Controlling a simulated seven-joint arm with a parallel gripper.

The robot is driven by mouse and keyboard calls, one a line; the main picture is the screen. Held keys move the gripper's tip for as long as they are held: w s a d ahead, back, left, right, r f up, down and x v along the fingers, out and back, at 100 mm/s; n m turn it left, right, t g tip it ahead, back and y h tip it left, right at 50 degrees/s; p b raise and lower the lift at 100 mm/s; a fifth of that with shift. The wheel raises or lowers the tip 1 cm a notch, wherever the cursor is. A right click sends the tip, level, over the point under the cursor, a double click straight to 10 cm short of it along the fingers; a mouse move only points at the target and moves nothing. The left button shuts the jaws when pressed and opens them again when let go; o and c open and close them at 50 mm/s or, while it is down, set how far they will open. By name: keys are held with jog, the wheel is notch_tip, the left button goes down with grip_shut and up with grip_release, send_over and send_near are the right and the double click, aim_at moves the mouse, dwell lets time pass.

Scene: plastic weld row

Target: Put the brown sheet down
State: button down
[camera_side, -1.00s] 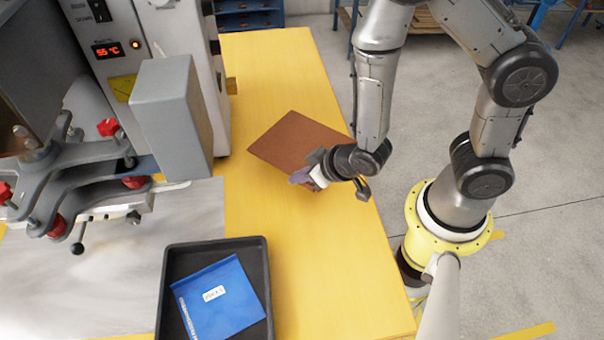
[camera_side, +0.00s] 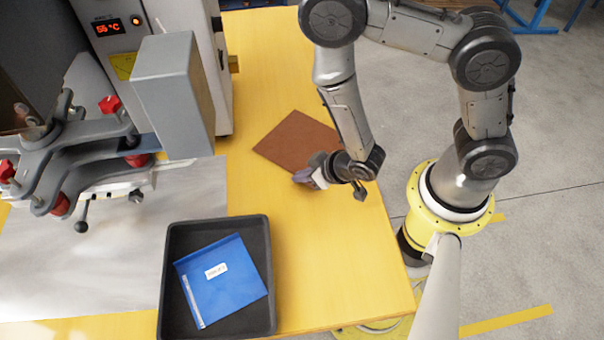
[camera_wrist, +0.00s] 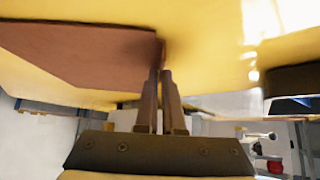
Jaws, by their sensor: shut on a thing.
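The brown sheet (camera_side: 294,141) is a flat rectangular panel over the yellow table, near the table's right edge in the side view. My gripper (camera_side: 308,177) is at the sheet's near edge, with the wrist tilted low over the table. In the wrist view, my gripper's fingers (camera_wrist: 163,75) are close together on the sheet's edge, and the sheet (camera_wrist: 80,52) stretches to the left from them. The sheet looks nearly level and very close to the tabletop. I cannot tell whether it touches all over.
A black tray (camera_side: 265,243) holding a blue folder (camera_side: 220,282) stands nearer the camera. A grey machine with red knobs (camera_side: 110,104) and a metal plate (camera_side: 95,255) are at the left. Yellow tabletop (camera_side: 335,260) is clear between the tray and the right edge.

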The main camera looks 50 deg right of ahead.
jog(key=shift+f, duration=0.1)
jog(key=c, duration=1)
grip_release()
